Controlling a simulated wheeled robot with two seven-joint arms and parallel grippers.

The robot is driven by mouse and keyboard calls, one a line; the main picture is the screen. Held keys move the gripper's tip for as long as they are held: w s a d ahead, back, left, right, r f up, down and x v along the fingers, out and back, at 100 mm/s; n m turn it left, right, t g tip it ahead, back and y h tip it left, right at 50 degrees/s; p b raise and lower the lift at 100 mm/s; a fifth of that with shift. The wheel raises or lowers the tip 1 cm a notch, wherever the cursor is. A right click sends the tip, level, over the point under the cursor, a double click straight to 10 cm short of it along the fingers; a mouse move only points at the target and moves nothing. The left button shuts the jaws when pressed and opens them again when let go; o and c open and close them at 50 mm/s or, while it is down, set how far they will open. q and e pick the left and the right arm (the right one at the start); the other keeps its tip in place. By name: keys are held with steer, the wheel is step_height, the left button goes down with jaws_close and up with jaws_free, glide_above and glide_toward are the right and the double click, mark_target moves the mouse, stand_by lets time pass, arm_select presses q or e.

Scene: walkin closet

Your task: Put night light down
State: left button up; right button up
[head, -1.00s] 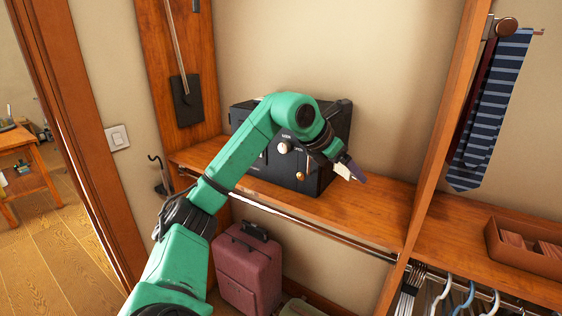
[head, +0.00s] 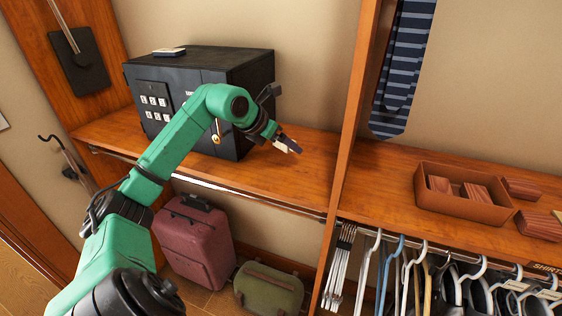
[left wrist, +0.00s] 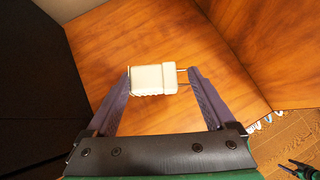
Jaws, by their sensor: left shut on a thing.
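My left gripper (left wrist: 160,90) is shut on the night light (left wrist: 153,79), a small white ribbed block with metal prongs pointing right in the left wrist view. Its two purple-grey fingers sit at either end of it. In the head view the left gripper (head: 291,146) is just right of the black safe, over the wooden shelf (head: 310,180). The night light is mostly hidden there by the fingers. Bare shelf wood lies beneath the night light in the wrist view; I cannot tell whether they touch.
The black safe (head: 245,72) stands left of the gripper. A wooden divider (head: 350,130) rises to the right. Beyond it sits a brown tray (head: 455,205) with wooden blocks. A hanging rail, a red suitcase (head: 195,243) and a green case (head: 268,290) are below.

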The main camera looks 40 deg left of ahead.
mark_target(290, 162)
arm_select(q)
step_height(290, 162, down, 4)
steer(key=shift+s+f+p, duration=0.1)
steer(key=shift+s+p, duration=0.05)
steer(key=shift+p, duration=0.25)
steer(key=shift+s+f, duration=0.1)
steer(key=shift+f, duration=0.35)
steer(key=o, duration=1.2)
arm_select(e)
steer(key=shift+w+a+r, duration=0.1)
steer(key=shift+w+r, duration=0.3)
steer(key=shift+w, duration=0.35)
